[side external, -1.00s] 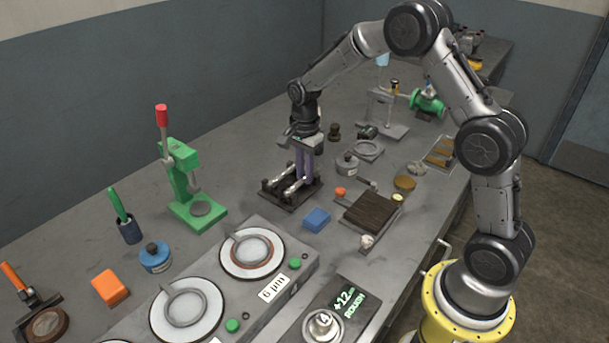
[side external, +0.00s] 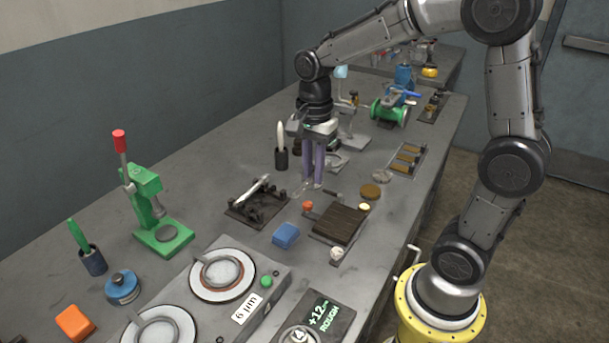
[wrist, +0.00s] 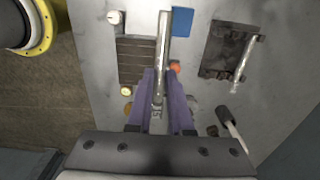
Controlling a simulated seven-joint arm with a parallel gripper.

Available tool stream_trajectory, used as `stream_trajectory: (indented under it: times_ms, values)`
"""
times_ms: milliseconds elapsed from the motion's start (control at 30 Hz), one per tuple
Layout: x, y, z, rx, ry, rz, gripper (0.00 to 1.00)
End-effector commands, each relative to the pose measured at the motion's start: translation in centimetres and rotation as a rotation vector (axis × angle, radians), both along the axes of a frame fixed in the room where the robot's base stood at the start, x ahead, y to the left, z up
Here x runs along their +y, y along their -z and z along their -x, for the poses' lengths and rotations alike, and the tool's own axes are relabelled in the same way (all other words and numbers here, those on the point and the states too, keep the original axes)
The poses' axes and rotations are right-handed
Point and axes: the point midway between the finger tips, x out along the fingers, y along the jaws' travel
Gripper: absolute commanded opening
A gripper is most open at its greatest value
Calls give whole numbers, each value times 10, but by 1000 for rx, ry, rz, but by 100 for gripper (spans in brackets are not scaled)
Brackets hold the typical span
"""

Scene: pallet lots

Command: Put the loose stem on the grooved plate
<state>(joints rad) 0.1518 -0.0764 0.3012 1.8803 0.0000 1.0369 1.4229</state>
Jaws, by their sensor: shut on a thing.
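My gripper (side external: 313,184) is shut on a silvery stem, which shows long and bright between the purple fingers in the wrist view (wrist: 164,55). The gripper holds it upper-left of the dark grooved plate (side external: 341,223) in the side view. In the wrist view the stem overlaps the right edge of the grooved plate (wrist: 137,50). No stem is visible on the plate. A second silvery stem (side external: 252,188) lies across the black rack (side external: 245,211), left of my gripper; it also shows in the wrist view (wrist: 245,58). The held stem's height above the bench is unclear.
An orange-red knob (side external: 308,205) and a blue block (side external: 286,235) are close to the plate's left side. A white-handled tool in a dark cup (side external: 281,159) stands behind the rack. Brown disc (side external: 370,191) and slotted tray (side external: 405,160) lie right of the gripper.

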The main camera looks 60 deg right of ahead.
Motion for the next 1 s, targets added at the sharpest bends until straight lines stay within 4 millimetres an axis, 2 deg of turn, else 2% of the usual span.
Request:
stream_trajectory:
  times_ms: [167,267,500,700,867,1000]
  values:
    - [2,1,14,-1,99,0,0]
    - [4,3,41,-4,226,0,0]
    - [3,-5,119,-8,561,0,0]
    - [5,-6,167,-5,729,0,0]
    - [4,-8,184,-3,770,0,0]
    - [-1,-7,175,3,784,0,0]
